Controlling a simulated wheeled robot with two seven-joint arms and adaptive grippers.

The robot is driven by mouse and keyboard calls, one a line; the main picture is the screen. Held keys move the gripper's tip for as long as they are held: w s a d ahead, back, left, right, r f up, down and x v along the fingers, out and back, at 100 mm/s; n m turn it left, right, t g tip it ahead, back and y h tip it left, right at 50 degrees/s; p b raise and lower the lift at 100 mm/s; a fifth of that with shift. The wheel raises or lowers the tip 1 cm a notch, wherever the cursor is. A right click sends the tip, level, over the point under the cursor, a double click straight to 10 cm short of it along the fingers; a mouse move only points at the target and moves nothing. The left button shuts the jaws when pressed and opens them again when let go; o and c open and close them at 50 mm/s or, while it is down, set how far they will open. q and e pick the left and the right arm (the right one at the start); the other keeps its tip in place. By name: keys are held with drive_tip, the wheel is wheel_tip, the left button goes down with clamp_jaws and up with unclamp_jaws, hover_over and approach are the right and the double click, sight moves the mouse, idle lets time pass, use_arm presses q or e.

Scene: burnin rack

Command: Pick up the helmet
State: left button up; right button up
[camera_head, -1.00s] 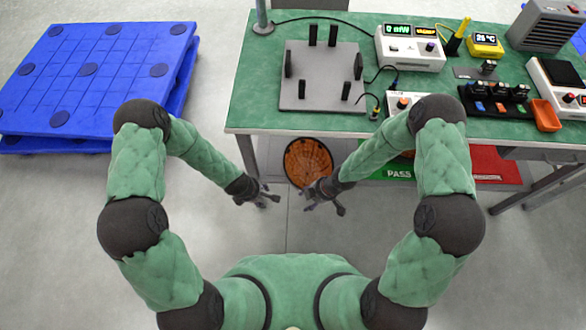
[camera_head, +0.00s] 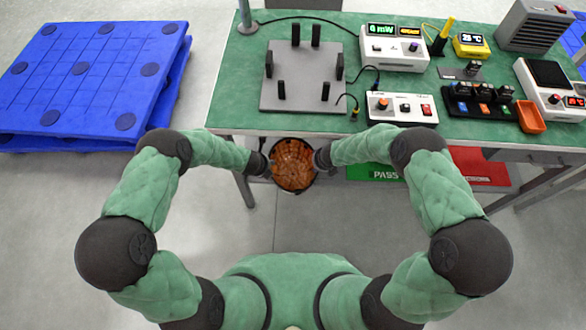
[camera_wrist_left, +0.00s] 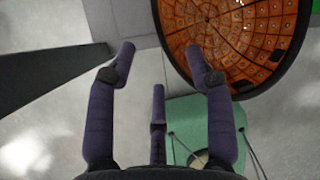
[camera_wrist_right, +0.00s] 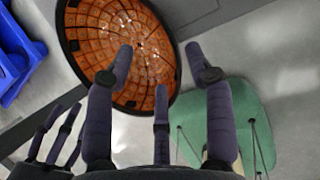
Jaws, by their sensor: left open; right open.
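The helmet (camera_head: 293,166) is a round bowl with an orange-brown tiled inside and a black rim, its open side facing up. It is below the near edge of the workbench, between my two grippers. It also shows in the left wrist view (camera_wrist_left: 235,35) and in the right wrist view (camera_wrist_right: 122,45). My left gripper (camera_head: 266,165) is at its left side, with open fingers (camera_wrist_left: 160,60). My right gripper (camera_head: 319,161) is at its right side, with open fingers (camera_wrist_right: 166,62). Whether any finger touches the rim I cannot tell.
The green workbench (camera_head: 215,95) stands just beyond, with a grey fixture plate (camera_head: 302,90) and several instruments on top. A bench leg (camera_head: 244,190) is left of the helmet. Green PASS (camera_head: 375,173) and red (camera_head: 480,165) mats lie to the right. Blue pallets (camera_head: 90,75) are at left.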

use_arm(q)
drive_tip(key=shift+f, duration=0.1)
use_arm(e)
drive_tip(key=shift+f, duration=0.1)
use_arm(q)
drive_tip(key=shift+x, duration=5.3)
use_arm(e)
drive_tip(key=shift+x, duration=5.3)
drive_tip(key=shift+w, duration=0.1)
use_arm(q)
clamp_jaws()
use_arm(e)
clamp_jaws()
